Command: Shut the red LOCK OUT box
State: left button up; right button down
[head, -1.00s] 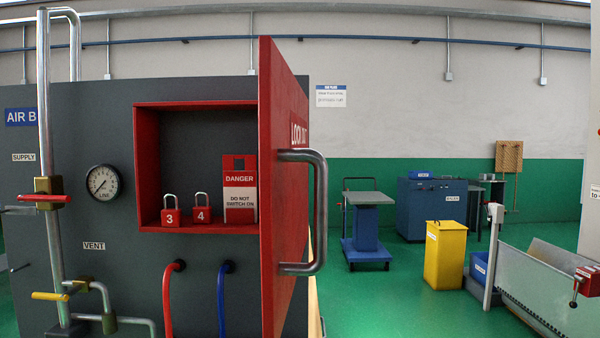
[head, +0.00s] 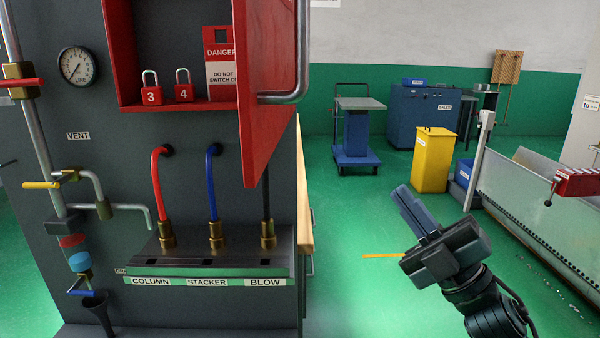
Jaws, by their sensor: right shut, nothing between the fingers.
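The red LOCK OUT box (head: 122,50) is set in the dark panel at the upper left, and its top is cut off by the frame. Its red door (head: 262,130) stands swung open toward me, with a grey bar handle (head: 285,97) on its outer face. Inside are the red padlocks 3 (head: 151,95) and 4 (head: 184,92) and a red and white DANGER tag (head: 221,72). My right gripper (head: 408,205) is shut and empty, below and right of the door, apart from it. My left gripper is not in view.
Pipes and valves (head: 42,130) stand at the left. A yellow bin (head: 434,160) and blue cart (head: 357,135) stand behind. Green floor between door and gripper is clear.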

jog(key=s+a+r+n+g+y+b, duration=0.15)
jog(key=s+r+n+g, duration=0.35)
jog(key=n+g, duration=0.5)
jog(key=s+a+r+n+g+y+b, duration=0.1)
jog(key=s+r+n+g+y, duration=0.2)
jog(key=r+n+g, duration=0.65)
jog(key=n+t+h+b, duration=0.4)
jog(key=n+h+b, duration=0.15)
jog(key=n, duration=0.35)
send_near(258, 149)
jog(key=shift+g, duration=0.45)
jog(key=a+p, duration=0.2)
jog(key=a, duration=0.1)
jog(key=w+a+p, duration=0.1)
jog(key=a, duration=0.2)
jog(key=shift+w+p, duration=0.1)
jog(key=shift+p, duration=0.25)
jog(key=shift+a, duration=0.35)
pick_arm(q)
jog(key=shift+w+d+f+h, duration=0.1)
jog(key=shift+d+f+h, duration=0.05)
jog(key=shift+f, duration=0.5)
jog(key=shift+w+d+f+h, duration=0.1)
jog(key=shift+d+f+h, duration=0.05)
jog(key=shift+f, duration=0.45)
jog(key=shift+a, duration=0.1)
pick_arm(e)
jog(key=shift+a+m, duration=0.15)
jog(key=shift+m, duration=0.1)
